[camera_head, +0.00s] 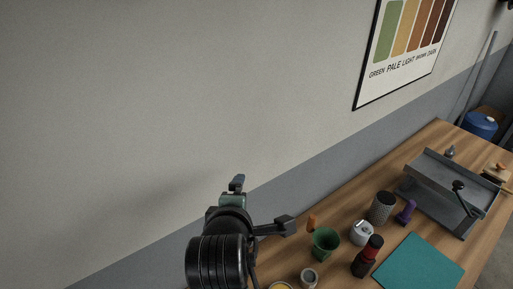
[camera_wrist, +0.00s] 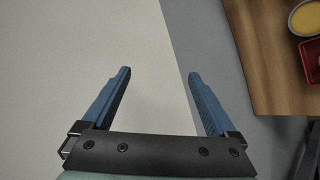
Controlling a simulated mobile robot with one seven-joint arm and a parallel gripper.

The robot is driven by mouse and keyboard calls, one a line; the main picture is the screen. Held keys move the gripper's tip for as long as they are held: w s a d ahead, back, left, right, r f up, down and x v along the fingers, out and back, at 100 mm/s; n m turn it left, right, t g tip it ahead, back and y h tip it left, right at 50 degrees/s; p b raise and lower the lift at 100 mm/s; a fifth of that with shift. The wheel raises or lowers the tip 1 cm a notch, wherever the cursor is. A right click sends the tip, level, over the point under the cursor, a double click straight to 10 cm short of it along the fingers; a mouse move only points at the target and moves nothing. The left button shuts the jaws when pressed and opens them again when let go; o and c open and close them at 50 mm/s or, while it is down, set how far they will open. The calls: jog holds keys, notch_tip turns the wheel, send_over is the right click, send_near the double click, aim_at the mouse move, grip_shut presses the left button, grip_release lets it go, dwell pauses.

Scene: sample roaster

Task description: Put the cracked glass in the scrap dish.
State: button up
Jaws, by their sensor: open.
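I cannot make out a cracked glass in either view. No dish can be told for sure as the scrap dish. A red dish (camera_wrist: 311,62) is cut off at the right edge of the wrist view, with a round bowl of yellow stuff (camera_wrist: 306,18) just above it on the table.
A teal mat (camera_head: 420,265) lies bare. A metal tray (camera_head: 450,190) stands behind.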

notch_tip(320, 180, up, 26)
jog(key=d+m+t, duration=0.2)
jog(key=m+t, duration=0.6)
jog(key=m, duration=0.1)
jog(key=s+r+m+t, duration=0.4)
jog(key=s+r, duration=0.2)
jog(key=r, duration=0.3)
jog(key=s+d+r+m+t, duration=0.1)
jog(key=s+r+m+t, duration=0.3)
jog(key=s+r, duration=0.3)
notch_tip(320, 180, up, 3)
jog(key=shift+s+d+f+m, duration=0.2)
jog(key=shift+s+m, duration=0.1)
jog(key=shift+f, duration=0.1)
jog(key=shift+f+b, duration=0.55)
